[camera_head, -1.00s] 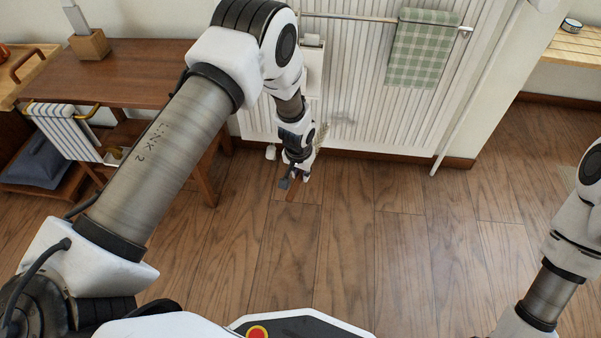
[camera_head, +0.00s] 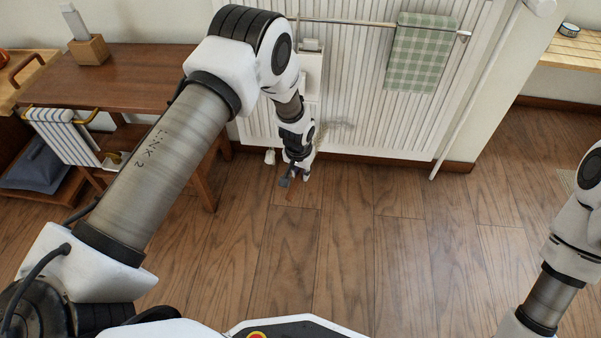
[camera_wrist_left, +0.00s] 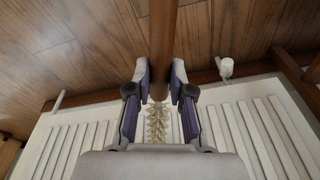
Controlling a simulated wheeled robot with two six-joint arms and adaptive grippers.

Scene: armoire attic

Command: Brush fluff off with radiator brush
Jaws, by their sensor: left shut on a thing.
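My left gripper (camera_head: 297,174) is low in front of the white radiator (camera_head: 375,110), near its bottom edge. In the left wrist view my left gripper (camera_wrist_left: 161,88) is shut on the brown wooden handle of the radiator brush (camera_wrist_left: 162,45). The pale bristles of the brush (camera_wrist_left: 158,124) lie between the fingers and point toward the radiator's ribs.
A green checked towel (camera_head: 421,55) hangs on a rail (camera_head: 345,20) across the radiator. A white pipe (camera_head: 470,110) runs down on the right. A wooden desk (camera_head: 130,75) with a striped cloth (camera_head: 62,132) stands at left. The floor (camera_head: 400,240) in front is clear.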

